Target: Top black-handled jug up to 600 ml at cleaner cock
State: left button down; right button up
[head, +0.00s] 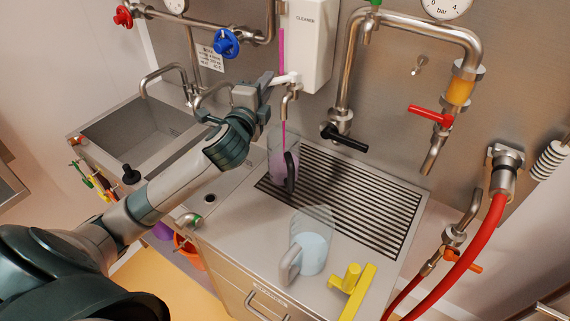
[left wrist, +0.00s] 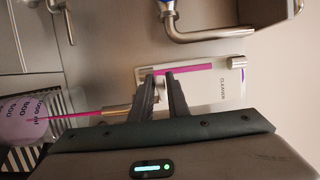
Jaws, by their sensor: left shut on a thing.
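The clear black-handled jug (head: 278,158) stands on the slatted drain grate under the cleaner cock (head: 287,97). A thin pink stream (head: 284,130) runs from the spout into it. The jug also shows at the left edge of the left wrist view (left wrist: 22,108), with purple-tinted contents and printed marks including 1000 ml; the exact level cannot be read. My left gripper (head: 268,84) is shut at the cock's white lever (head: 286,78), beside the white cleaner dispenser (head: 309,50). My right gripper is not in view.
A second jug (head: 312,248) with a grey handle and pale blue liquid stands at the front of the counter, beside a yellow tool (head: 352,282). A sink (head: 137,132) lies left. Pipes with a red-handled valve (head: 430,116) and a red hose (head: 480,240) are right.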

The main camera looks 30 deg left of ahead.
pick_arm(q)
jog(key=shift+s+d+f, duration=0.2)
jog(key=shift+d, duration=0.35)
jog(key=shift+s+d+p, duration=0.25)
jog(key=shift+d+p, duration=0.15)
jog(key=shift+d, duration=0.3)
jog(key=shift+a+r, duration=0.1)
jog(key=shift+r, duration=0.15)
dwell(2.7)
